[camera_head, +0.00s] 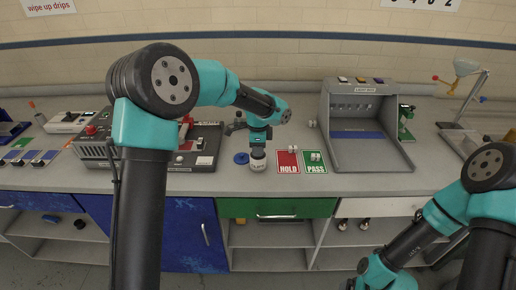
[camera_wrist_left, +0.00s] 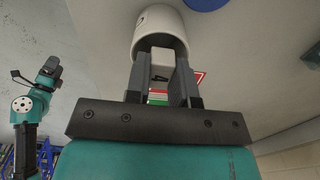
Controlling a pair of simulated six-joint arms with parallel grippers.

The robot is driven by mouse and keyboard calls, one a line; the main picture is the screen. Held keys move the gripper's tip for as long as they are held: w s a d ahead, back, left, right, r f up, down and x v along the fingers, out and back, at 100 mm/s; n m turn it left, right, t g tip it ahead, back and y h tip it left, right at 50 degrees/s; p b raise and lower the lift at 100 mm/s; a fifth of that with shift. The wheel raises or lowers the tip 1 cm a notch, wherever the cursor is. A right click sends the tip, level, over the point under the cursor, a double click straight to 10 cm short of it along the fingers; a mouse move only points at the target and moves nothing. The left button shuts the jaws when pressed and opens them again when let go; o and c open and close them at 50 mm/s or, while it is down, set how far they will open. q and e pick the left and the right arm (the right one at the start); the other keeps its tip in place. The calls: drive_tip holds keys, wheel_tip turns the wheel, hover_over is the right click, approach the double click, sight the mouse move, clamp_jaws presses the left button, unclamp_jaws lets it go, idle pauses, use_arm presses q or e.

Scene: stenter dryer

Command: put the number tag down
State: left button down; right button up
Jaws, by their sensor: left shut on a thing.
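My left gripper (camera_head: 258,143) points down, right above a small white cup (camera_head: 258,162) with dark lettering near the counter's front edge. In the left wrist view, my left gripper (camera_wrist_left: 162,75) is shut on a small grey number tag (camera_wrist_left: 160,73) marked 4. The fingertips are at the open mouth of the cup (camera_wrist_left: 150,20); whether they reach inside it is hard to tell. My right arm is low at the lower right of the head view; its gripper (camera_wrist_left: 48,72) shows small at the left of the wrist view, its jaws unclear.
A red HOLD card (camera_head: 287,167) and a green PASS card (camera_head: 314,168) lie right of the cup, with small pale pieces on them. A blue disc (camera_head: 241,158) lies left of it. A grey light box (camera_head: 368,150) stands right; a control panel (camera_head: 205,162) stands left.

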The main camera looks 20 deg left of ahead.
use_arm(q)
drive_tip(key=shift+f, duration=0.65)
drive_tip(key=c, duration=1.1)
unclamp_jaws()
drive_tip(key=shift+o, duration=0.6)
drive_tip(key=shift+r, duration=0.5)
wheel_tip(320, 180, up, 12)
drive_tip(key=shift+r, duration=0.15)
